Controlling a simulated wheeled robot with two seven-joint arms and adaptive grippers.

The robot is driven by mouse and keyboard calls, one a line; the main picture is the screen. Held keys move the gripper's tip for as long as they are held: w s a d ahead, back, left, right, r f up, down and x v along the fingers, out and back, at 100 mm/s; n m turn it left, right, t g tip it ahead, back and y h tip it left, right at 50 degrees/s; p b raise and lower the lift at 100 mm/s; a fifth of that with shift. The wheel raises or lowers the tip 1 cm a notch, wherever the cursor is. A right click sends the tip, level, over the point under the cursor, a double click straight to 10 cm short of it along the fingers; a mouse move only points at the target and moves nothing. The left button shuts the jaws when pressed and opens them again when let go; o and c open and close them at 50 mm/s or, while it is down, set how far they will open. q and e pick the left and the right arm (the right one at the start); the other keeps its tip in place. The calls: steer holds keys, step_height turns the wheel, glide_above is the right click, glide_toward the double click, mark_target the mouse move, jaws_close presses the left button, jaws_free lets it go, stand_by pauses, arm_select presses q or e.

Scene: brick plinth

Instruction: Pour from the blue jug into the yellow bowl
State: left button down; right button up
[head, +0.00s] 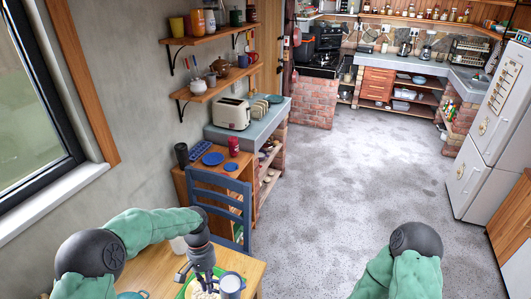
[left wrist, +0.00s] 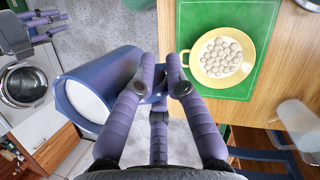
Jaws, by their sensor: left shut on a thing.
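The blue jug (left wrist: 118,78) is in my left gripper (left wrist: 160,72), which is closed around its handle in the left wrist view. A pale round surface shows at the jug's near end; I cannot tell whether it is the contents. In the head view the jug (head: 231,284) is beside my left gripper (head: 203,284), near the table's right edge. The yellow bowl (left wrist: 246,62) holds several pale round pieces and sits on a green mat (left wrist: 215,14), apart from the jug. In the head view the gripper partly hides the bowl. My right gripper is out of frame.
The wooden table (head: 150,270) carries the mat. A blue chair (head: 215,192) stands at its far side. A clear container (left wrist: 297,122) is right of the bowl in the left wrist view. A teal dish (head: 132,295) is at the left. Open floor (head: 330,200) lies to the right.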

arm_select(q)
step_height(320, 180, down, 12)
steer(key=b, duration=1.2)
